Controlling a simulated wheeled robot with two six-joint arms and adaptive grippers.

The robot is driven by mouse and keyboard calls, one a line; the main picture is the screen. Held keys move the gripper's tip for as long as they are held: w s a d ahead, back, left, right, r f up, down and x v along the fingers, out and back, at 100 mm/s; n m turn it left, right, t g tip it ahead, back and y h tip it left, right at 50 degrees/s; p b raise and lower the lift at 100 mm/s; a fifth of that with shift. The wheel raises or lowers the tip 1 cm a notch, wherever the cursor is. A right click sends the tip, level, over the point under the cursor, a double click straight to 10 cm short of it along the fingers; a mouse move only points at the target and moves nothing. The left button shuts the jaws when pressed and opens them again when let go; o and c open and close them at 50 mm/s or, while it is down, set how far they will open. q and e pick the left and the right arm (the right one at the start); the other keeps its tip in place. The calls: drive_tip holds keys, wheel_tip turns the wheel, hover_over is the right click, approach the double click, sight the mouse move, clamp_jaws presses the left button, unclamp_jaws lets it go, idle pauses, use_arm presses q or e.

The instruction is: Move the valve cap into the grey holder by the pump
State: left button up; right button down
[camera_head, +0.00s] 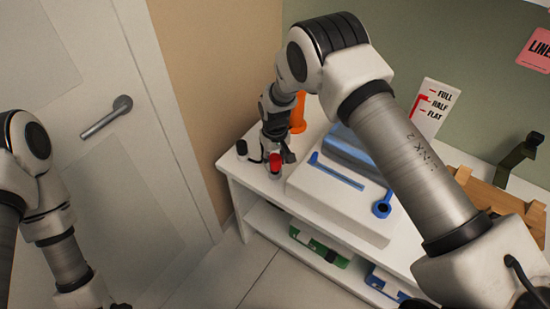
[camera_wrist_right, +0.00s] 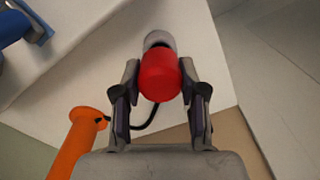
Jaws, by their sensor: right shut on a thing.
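My right gripper (camera_head: 277,158) is shut on a red valve cap (camera_head: 275,161), low over the left end of the white shelf top. In the right wrist view the red cap (camera_wrist_right: 160,78) sits between the two fingertips (camera_wrist_right: 159,80). A short grey cylinder, which looks like the grey holder (camera_wrist_right: 158,39), shows just beyond the cap and is partly covered by it. A pale part of it shows right below the cap in the head view (camera_head: 275,173). I cannot tell whether cap and holder touch.
A white unit with blue parts (camera_head: 335,205) stands right of the gripper. An orange post (camera_head: 298,115) is behind it. A black-topped piece (camera_head: 242,148) stands to the left, and a black cable (camera_wrist_right: 150,122) runs near the cap. A door (camera_head: 95,120) is at left.

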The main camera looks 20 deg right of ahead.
sight(275, 157)
drive_tip(key=shift+f+b, duration=0.65)
drive_tip(key=shift+f, duration=0.45)
drive_tip(key=c, duration=0.6)
unclamp_jaws()
drive_tip(key=shift+o, duration=0.2)
drive_tip(key=shift+r, duration=0.1)
wheel_tip(275, 157, up, 12)
drive_tip(key=shift+f, duration=0.1)
